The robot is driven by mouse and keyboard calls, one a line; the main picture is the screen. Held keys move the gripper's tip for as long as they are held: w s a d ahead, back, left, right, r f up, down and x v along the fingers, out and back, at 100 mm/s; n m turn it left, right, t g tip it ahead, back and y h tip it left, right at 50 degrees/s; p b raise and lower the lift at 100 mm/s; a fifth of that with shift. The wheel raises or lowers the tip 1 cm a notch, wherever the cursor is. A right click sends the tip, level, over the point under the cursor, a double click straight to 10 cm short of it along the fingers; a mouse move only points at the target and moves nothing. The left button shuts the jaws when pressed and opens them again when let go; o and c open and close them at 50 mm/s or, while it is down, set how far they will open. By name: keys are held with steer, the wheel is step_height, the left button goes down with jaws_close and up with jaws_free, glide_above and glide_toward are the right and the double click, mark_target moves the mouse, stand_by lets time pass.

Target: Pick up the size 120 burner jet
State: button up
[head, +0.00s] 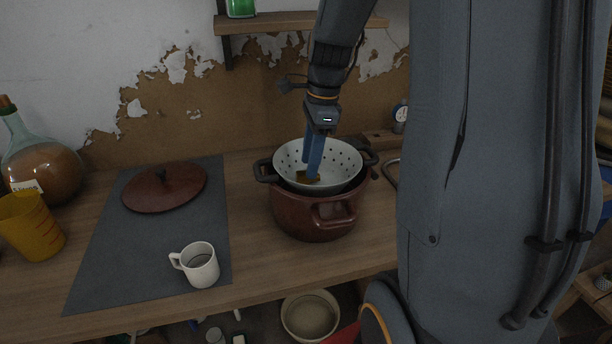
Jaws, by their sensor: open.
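My gripper (312,172) points down into a white colander (340,153), its blue fingers inside the bowl.
A dark red lid (165,187) and a white mug (200,265) are on a grey mat (125,250) to the left. An amber jug (30,226) and a glass demijohn (42,165) stand at the far left. A shelf (290,22) is above.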

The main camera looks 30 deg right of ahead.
steer(key=shift+a+f, duration=0.15)
steer(key=shift+f, duration=1.15)
jaws_close()
steer(key=shift+r, duration=0.1)
